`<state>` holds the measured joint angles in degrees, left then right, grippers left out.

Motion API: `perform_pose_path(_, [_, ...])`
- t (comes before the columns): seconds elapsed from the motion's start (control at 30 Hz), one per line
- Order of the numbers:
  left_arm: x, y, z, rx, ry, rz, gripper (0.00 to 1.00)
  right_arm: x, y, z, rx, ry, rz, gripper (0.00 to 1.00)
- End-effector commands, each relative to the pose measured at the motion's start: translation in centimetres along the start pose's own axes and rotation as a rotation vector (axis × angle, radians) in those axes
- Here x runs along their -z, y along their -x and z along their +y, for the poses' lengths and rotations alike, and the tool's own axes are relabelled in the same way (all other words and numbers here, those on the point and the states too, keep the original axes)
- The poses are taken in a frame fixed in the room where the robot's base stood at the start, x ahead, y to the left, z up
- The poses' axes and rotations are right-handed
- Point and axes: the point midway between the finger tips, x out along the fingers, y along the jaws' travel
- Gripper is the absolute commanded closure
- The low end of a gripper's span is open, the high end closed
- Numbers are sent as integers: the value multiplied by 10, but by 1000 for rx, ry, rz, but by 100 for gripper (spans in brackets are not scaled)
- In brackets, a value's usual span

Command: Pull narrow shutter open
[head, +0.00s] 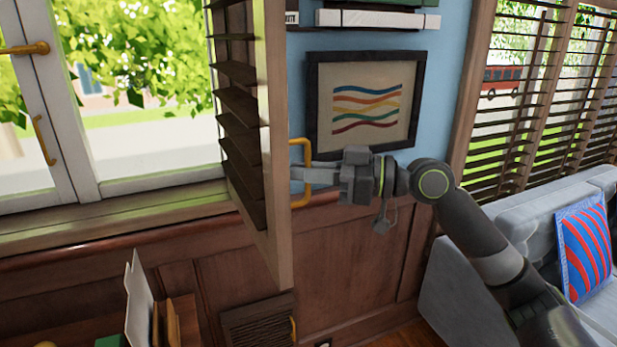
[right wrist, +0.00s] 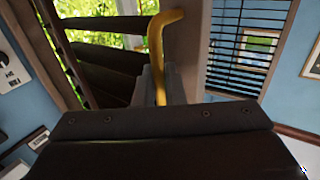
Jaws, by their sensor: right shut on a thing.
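The narrow shutter (head: 240,110) has dark slats in a brown wood frame and stands swung out from the window, seen nearly edge-on in the head view. Its yellow handle (head: 305,150) is on the side facing right. My right gripper (head: 303,174) reaches in from the right and is shut on the handle. In the right wrist view the handle (right wrist: 158,50) rises from between the grey fingers, with the shutter's slats (right wrist: 105,60) behind it. The lower part of the handle is hidden by the gripper's body. My left gripper is not in view.
A window with yellow handles (head: 45,140) is at left. A framed picture (head: 365,100) hangs behind my right arm. A grey sofa (head: 480,255) with a striped cushion (head: 587,250) stands at right. A white upright thing (head: 137,305) is at lower left.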

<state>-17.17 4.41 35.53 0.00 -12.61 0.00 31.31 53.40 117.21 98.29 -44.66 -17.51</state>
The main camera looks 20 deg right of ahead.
Motion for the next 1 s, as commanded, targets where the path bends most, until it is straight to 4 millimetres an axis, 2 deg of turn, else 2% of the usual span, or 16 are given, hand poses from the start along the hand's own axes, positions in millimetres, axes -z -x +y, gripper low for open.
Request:
perform_pose_path(0.4, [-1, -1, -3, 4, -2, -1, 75, -1, 0, 0, 0, -3, -5, 100])
perform_pose_path(0.43, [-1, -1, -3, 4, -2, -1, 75, -1, 0, 0, 0, -3, -5, 86])
perform_pose_path(0.53, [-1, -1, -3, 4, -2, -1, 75, -1, 0, 0, 0, -2, -4, 74])
perform_pose_path(1.0, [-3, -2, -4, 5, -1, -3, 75, -1, 2, 1, -1, 1, -2, 74])
